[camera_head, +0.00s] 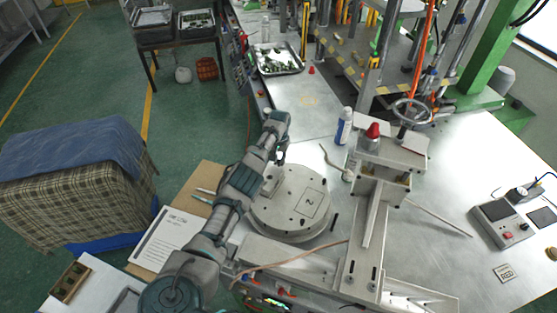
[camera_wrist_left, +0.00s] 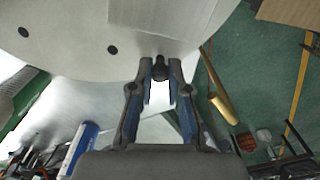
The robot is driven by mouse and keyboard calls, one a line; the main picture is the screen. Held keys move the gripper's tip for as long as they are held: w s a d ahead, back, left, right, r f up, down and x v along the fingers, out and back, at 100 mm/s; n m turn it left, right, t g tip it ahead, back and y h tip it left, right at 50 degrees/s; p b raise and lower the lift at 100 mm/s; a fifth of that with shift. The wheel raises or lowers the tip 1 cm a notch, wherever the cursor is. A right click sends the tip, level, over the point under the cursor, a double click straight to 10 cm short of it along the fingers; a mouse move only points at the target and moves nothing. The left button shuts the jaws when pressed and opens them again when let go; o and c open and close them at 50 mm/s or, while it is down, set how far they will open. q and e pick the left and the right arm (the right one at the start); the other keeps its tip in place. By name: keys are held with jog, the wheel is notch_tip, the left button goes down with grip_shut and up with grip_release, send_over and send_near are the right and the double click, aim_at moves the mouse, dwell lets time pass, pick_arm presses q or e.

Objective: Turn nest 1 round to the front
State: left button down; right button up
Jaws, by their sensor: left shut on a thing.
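The round grey turntable (camera_head: 290,226) lies flat on the metal bench. A square nest plate marked "2" (camera_head: 310,203) is on its right part, towards the front. My left arm crosses over the turntable's left side and hides part of it; I cannot read a "1" in either view. My left gripper (camera_head: 281,160) is at the turntable's back edge. In the left wrist view the gripper (camera_wrist_left: 160,75) is shut on a small dark peg (camera_wrist_left: 160,68) at the rim of the pale disc (camera_wrist_left: 75,45). My right gripper is not in view.
A press fixture with a red-topped part (camera_head: 373,131) stands right of the turntable. A white and blue bottle (camera_head: 344,126) stands behind it. A thin rod or cable (camera_head: 290,258) runs along the front. A control box (camera_head: 502,223) sits at right; the bench between is mostly clear.

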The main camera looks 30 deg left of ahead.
pick_arm(q)
jog(key=shift+s+a, duration=0.1)
jog(key=shift+s, duration=0.1)
dwell(0.5)
jog(key=shift+f, duration=0.1)
jog(key=c, duration=1.1)
grip_release()
jog(key=shift+c, duration=0.2)
